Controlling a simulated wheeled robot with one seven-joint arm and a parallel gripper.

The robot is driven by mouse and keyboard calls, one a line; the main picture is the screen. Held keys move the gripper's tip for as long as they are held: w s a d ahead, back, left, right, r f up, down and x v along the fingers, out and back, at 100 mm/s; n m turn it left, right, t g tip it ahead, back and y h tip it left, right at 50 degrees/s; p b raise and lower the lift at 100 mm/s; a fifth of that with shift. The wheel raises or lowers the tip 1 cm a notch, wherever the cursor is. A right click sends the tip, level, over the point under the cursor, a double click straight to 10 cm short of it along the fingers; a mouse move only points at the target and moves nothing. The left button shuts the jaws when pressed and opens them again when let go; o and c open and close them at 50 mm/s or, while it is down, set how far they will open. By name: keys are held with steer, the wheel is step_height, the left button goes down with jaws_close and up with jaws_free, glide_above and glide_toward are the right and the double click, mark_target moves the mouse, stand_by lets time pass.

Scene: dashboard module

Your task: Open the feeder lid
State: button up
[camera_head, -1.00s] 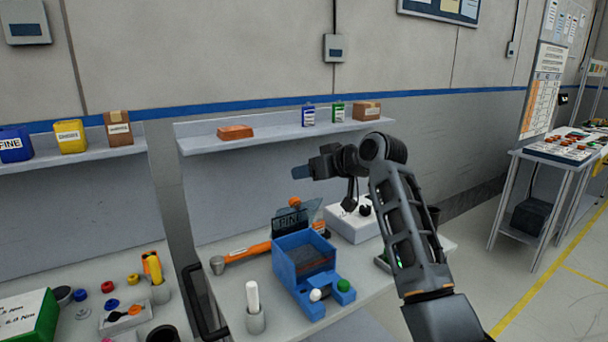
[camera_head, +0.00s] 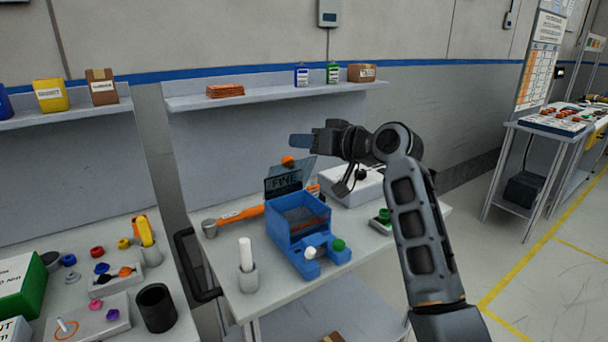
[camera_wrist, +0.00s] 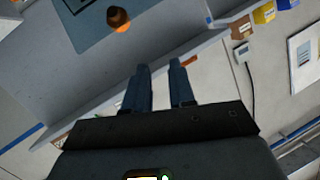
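The feeder is a blue box (camera_head: 288,238) on the middle table, with dark grey contents showing through its top. Its translucent blue-grey lid (camera_head: 303,166) stands raised and tilted at the back, behind a dark plate marked FINE (camera_head: 283,182). An orange knob (camera_head: 288,161) sits near the lid's top edge. In the wrist view the knob (camera_wrist: 119,20) and lid (camera_wrist: 88,28) are at the upper left, beyond the fingers. My gripper (camera_head: 300,141) hangs just above the knob in the head view, fingers pointing left. In the wrist view its two blue fingers (camera_wrist: 161,70) are apart and empty.
A white knob (camera_head: 310,253) and a green button (camera_head: 338,244) are on the feeder's front. A white stick stands in a grey holder (camera_head: 248,282) in front. An orange-handled tool (camera_head: 235,217) lies left. A white box (camera_head: 352,188) is behind, under my arm. A shelf (camera_head: 270,94) runs behind.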

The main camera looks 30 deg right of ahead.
steer(key=s+f+m+t+b, duration=0.1)
steer(key=f+m+b, duration=0.1)
steer(key=s+a+f+m+t+b, duration=0.1)
steer(key=f+m+t+b, duration=0.1)
steer(key=f, duration=0.1)
steer(key=s+a+f+m+t+y+b, duration=0.1)
steer(key=s+f+m+b, duration=0.1)
steer(key=f+b, duration=0.1)
steer(key=shift+a+f, duration=0.25)
jaws_close()
steer(key=m+t+h+b, duration=0.4)
steer(key=m+b, duration=0.2)
steer(key=m, duration=0.3)
glide_toward(293, 163)
steer(key=shift+w+a+r+m+h+p, duration=0.15)
steer(key=shift+w+r+m+p, duration=0.3)
steer(key=shift+w, duration=0.6)
steer(key=shift+w+d+r+m+h+p, duration=0.15)
steer(key=shift+w+r+m+p, duration=0.3)
steer(key=shift+w, duration=0.55)
steer(key=shift+w+a+r+m+h+p, duration=0.25)
steer(key=shift+w+r, duration=0.3)
steer(key=shift+w, duration=0.5)
steer(key=shift+d+r, duration=0.1)
